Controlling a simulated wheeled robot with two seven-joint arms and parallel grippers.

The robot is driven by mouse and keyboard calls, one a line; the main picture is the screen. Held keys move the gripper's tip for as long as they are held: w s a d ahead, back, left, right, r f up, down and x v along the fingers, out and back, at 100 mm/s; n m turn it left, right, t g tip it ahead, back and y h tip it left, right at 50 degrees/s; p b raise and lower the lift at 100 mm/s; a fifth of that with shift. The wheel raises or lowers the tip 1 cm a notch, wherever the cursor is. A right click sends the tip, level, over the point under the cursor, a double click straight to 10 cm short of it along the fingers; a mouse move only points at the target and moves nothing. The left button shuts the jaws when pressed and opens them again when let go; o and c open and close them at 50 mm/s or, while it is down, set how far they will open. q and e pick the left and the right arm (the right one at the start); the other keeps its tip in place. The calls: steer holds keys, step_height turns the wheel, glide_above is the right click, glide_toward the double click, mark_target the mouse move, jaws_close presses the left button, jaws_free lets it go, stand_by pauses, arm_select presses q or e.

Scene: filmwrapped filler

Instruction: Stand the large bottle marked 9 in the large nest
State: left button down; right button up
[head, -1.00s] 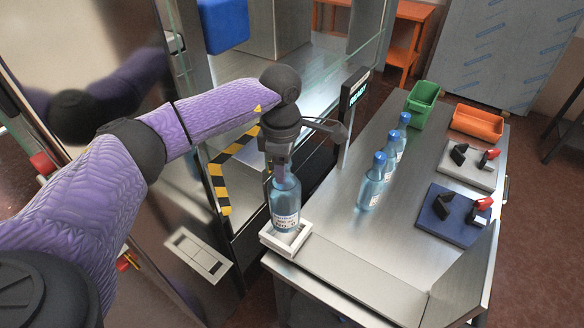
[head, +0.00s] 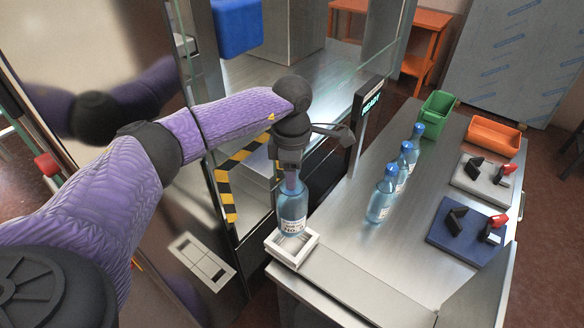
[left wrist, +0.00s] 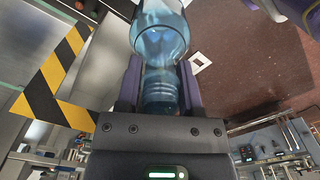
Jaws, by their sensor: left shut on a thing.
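A clear blue bottle with a white label (head: 292,212) hangs roughly upright from my left gripper (head: 291,178), which is shut around its neck. Its number is too small to read. The bottle's base is over or at the back of a white square nest (head: 308,251) on the near left corner of the metal table. I cannot tell whether the base touches the nest. In the left wrist view the bottle (left wrist: 161,45) sits between the two fingers (left wrist: 160,92). The gripper hides the bottle's top. My right gripper is not in view.
Blue-capped bottles stand in a row on the table (head: 340,225), the nearest here (head: 381,200). A dark post with a lit sign (head: 366,110) stands behind the nest.

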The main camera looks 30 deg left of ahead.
mark_target(292, 199)
arm_select(q)
step_height(292, 199, down, 3)
steer(key=shift+f+b, duration=0.1)
steer(key=shift+b, duration=0.85)
stand_by(0.6)
